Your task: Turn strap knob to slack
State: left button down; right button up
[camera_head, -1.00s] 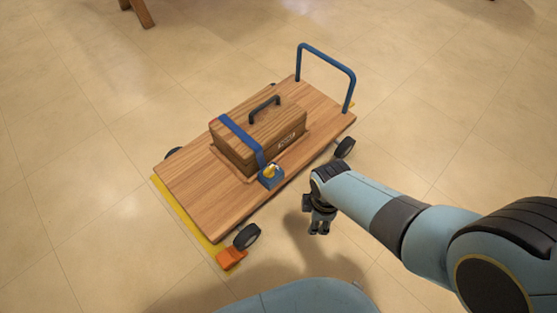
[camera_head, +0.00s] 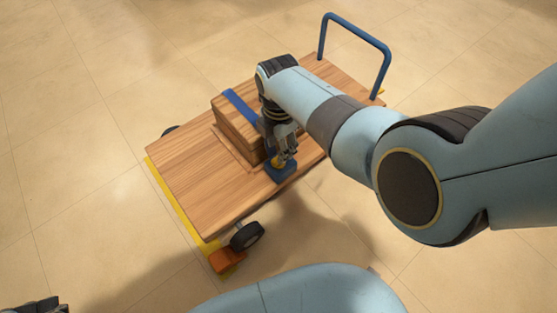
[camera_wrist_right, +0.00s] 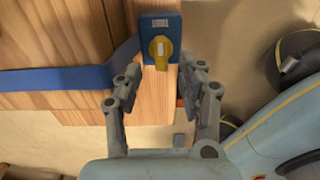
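The yellow strap knob (camera_wrist_right: 160,50) sits on a blue block (camera_wrist_right: 160,18) at the cart's edge. In the wrist view its grip lies upright in the picture, below a small white label too blurred to read surely. The blue strap (camera_wrist_right: 60,79) runs to the block; in the head view the strap (camera_head: 240,108) crosses the wooden box (camera_head: 236,132). My right gripper (camera_wrist_right: 162,73) is open, its fingertips apart on either side of the knob's lower end, with no clear contact. In the head view it partly hides the knob (camera_head: 279,161). My left gripper (camera_head: 36,306) shows only as a dark cut-off part.
The box stands on a wooden flatbed cart (camera_head: 190,165) with a blue push handle (camera_head: 357,42). An orange wedge (camera_head: 226,260) lies by the near black wheel (camera_head: 247,237), beside a yellow floor strip (camera_head: 178,202). Open tiled floor lies left.

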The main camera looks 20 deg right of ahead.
jog(key=f, duration=0.1)
jog(key=f+b, duration=0.1)
jog(key=f, duration=0.1)
jog(key=shift+s+f, duration=0.1)
jog(key=shift+s, duration=0.2)
jog(key=shift+w+f+b, duration=0.1)
jog(key=shift+w+b, duration=0.1)
jog(key=shift+b, duration=0.2)
pick_arm(q)
jog(key=shift+w+d+f+t+b, duration=0.1)
jog(key=shift+w+f+t+b, duration=0.1)
jog(key=shift+w+f+t, duration=0.4)
jog(key=shift+w+d+f+t+b, duration=0.15)
jog(key=shift+w+f+t, duration=0.1)
jog(key=shift+f+t, duration=0.6)
jog(key=shift+w+a+f+t+b, duration=0.1)
jog(key=shift+w+f+t+b, duration=0.1)
jog(key=shift+w+f+t, duration=0.45)
pick_arm(e)
jog(key=shift+f, duration=0.55)
pick_arm(q)
jog(key=shift+s+f, duration=0.1)
jog(key=shift+s, duration=0.1)
pick_arm(e)
grip_shut()
